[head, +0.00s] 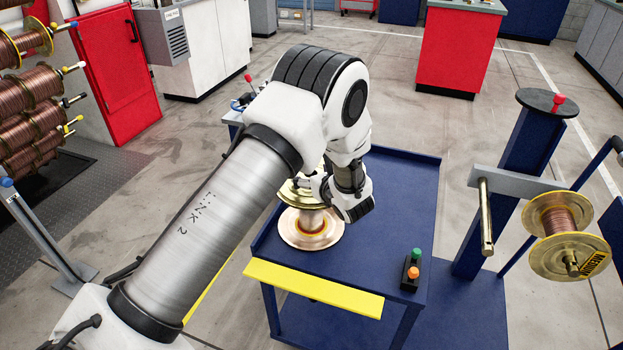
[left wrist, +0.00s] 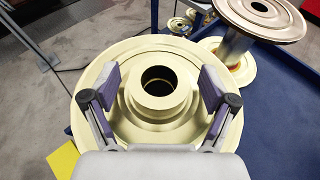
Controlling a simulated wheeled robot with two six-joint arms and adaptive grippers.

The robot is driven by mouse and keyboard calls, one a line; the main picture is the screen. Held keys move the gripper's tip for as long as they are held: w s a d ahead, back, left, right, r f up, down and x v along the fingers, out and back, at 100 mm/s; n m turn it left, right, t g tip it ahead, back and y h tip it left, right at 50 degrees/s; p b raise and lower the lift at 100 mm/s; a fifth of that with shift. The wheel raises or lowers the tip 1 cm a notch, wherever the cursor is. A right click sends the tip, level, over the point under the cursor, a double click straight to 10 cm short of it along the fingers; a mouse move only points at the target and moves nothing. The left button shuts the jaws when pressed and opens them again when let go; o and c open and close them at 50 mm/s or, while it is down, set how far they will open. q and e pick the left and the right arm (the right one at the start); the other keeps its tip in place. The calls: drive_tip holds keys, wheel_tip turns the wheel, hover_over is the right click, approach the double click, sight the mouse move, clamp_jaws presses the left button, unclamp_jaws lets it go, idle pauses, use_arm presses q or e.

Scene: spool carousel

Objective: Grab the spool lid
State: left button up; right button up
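The spool lid (left wrist: 100,125) is a wide, pale gold disc with a raised hub and a dark centre hole, filling the middle of the left wrist view. My left gripper (left wrist: 162,82) is open, its two fingers spread on either side of the hub, with small gaps visible. Whether a finger touches the hub is hard to tell. In the head view my arm hides most of this; part of a gold disc (head: 291,194) shows under the wrist, above a copper-coloured flange (head: 326,238) on the blue table. My right gripper is not in view.
The blue table (head: 400,225) has a yellow front strip (head: 315,289) and a button box (head: 411,272). A spool with a coppery top flange (left wrist: 262,14) stands beyond the lid. A stand holding a wound spool (head: 558,222) is at right. Wire spools (head: 28,90) hang at left.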

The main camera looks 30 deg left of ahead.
use_arm(q)
drive_tip(key=shift+a+f, duration=0.1)
clamp_jaws()
